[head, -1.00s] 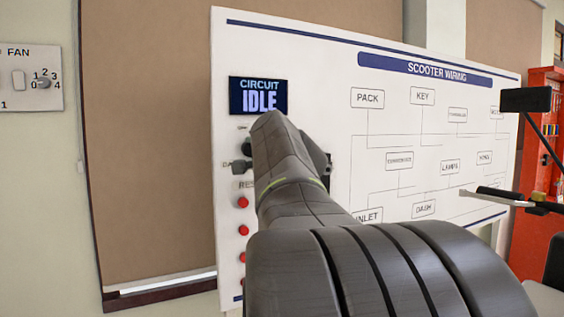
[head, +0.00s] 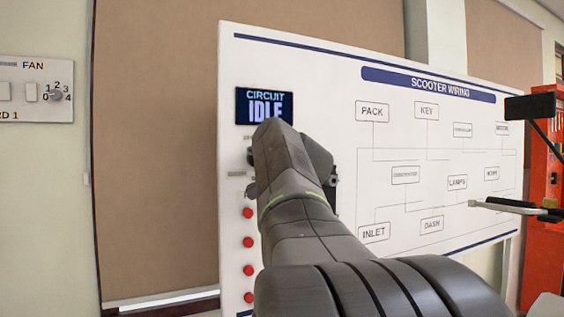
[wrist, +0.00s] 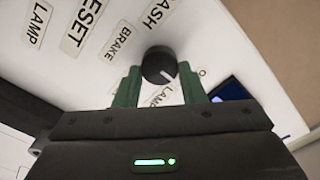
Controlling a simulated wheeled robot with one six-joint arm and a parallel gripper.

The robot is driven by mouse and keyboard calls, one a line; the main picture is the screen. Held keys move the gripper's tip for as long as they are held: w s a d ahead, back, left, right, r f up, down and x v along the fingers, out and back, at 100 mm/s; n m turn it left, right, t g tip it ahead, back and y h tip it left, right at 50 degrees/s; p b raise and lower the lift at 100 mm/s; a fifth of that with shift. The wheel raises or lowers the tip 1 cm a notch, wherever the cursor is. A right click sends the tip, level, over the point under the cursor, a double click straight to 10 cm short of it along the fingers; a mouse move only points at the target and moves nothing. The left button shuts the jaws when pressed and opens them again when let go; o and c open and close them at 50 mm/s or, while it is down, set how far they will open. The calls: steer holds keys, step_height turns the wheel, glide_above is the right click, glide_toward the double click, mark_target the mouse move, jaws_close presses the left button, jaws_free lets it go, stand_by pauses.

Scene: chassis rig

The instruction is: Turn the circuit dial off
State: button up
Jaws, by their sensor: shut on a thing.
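The circuit dial (wrist: 157,62) is a round dark knob with a short pale mark on its face. In the wrist view the mark points to the lower right, near a label partly hidden by a finger. My gripper (wrist: 160,76) has its two green fingers on either side of the dial, shut on it. In the head view my arm hides the dial and most of the gripper. The circuit display (head: 264,105) above it reads IDLE.
The white scooter wiring panel (head: 330,70) carries a column of red buttons (head: 247,242) left of my arm. A fan switch plate (head: 30,90) is on the left wall. A red cabinet (head: 540,240) stands at the right.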

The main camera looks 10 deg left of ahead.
steer(key=o, duration=1)
steer(key=shift+s, duration=0.1)
steer(key=b+v, duration=0.1)
steer(key=v, duration=1.2)
steer(key=shift+s+d+b, duration=0.25)
steer(key=shift+b, duration=0.1)
steer(key=shift+w, duration=0.1)
steer(key=p+x, duration=0.1)
steer(key=x, duration=1.2)
steer(key=shift+w+a+p, duration=0.25)
steer(key=shift+p, duration=0.15)
